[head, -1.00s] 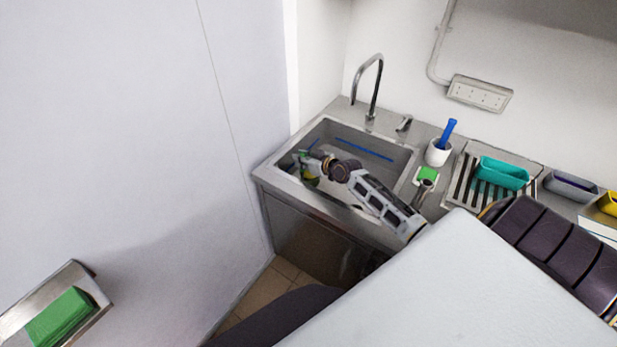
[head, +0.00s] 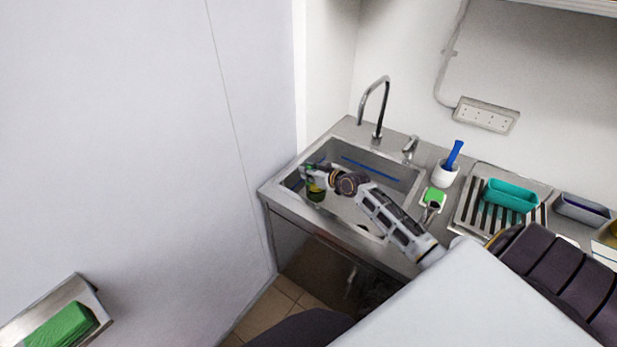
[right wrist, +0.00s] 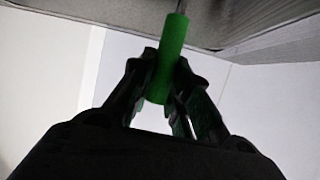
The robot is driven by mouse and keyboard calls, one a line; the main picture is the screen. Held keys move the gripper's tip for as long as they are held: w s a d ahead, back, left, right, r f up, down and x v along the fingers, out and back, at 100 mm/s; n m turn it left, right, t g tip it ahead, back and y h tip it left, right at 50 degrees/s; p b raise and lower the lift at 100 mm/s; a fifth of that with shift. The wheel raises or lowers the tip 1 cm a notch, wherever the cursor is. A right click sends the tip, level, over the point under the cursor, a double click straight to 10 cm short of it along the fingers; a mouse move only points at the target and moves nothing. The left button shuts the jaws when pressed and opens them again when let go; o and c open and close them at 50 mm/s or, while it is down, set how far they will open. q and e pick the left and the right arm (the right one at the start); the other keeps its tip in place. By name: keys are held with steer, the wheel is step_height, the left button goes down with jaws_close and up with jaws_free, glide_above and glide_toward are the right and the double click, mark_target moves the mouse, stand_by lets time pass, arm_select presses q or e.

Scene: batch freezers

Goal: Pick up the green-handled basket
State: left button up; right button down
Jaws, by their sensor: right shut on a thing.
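My right gripper (head: 306,176) is at the left side of the steel sink basin in the head view. In the right wrist view, its fingers (right wrist: 165,95) are shut on a bright green cylindrical handle (right wrist: 170,50). A small green and dark, partly yellowish piece, seemingly the green-handled basket (head: 316,190), shows just below the gripper in the head view. Its full shape is too small and partly hidden to tell. My left gripper is not in view.
The sink (head: 345,207) has a tall tap (head: 385,100) behind it. To its right are a white cup with a blue-handled tool (head: 445,178), a green sponge-like block (head: 434,194), and a rack with a teal tub (head: 511,196). A pale wall (head: 130,150) rises close on the left.

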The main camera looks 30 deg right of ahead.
step_height(320, 180, up, 15)
steer(key=b, duration=0.1)
stand_by(0.3)
steer(key=shift+f, duration=0.1)
stand_by(0.8)
